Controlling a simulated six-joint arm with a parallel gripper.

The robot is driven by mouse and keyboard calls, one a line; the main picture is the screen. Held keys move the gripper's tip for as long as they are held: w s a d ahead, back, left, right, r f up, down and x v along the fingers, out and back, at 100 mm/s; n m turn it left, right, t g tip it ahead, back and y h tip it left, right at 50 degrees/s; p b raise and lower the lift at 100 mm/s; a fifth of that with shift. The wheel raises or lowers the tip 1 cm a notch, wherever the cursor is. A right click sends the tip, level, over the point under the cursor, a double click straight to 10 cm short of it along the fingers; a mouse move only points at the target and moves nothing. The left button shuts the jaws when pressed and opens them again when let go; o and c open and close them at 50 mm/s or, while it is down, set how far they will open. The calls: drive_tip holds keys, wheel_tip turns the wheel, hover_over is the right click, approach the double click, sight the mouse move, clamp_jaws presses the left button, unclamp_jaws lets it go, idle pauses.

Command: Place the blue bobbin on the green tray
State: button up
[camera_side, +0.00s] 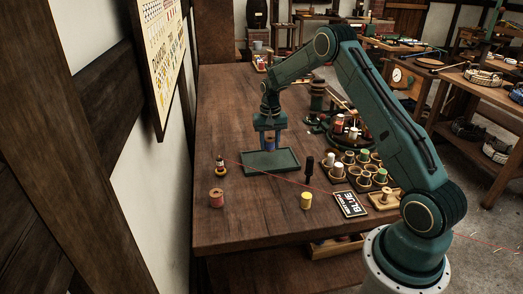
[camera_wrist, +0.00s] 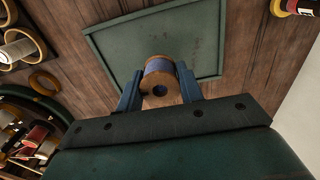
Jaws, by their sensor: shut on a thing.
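The blue bobbin (camera_wrist: 159,66) has wooden ends and blue thread. My gripper (camera_wrist: 159,90) is shut on it, one blue finger on each side. In the side view my gripper (camera_side: 270,138) points down over the far part of the green tray (camera_side: 285,160), with the blue bobbin (camera_side: 270,144) between its fingers. The green tray (camera_wrist: 115,45) lies flat on the table beyond the bobbin in the wrist view, and its visible surface is bare. I cannot tell whether the bobbin touches the tray.
A thin red thread (camera_side: 290,180) crosses the table. Wooden holders with several bobbins and a "BLUE" sign (camera_side: 350,204) stand at right.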

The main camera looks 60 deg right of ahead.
sight(270, 160)
drive_tip(key=shift+f, duration=0.1)
drive_tip(key=shift+f, duration=2.05)
drive_tip(key=shift+f, duration=0.1)
drive_tip(key=o, duration=1)
wheel_tip(270, 160, up, 12)
drive_tip(key=shift+r, duration=0.15)
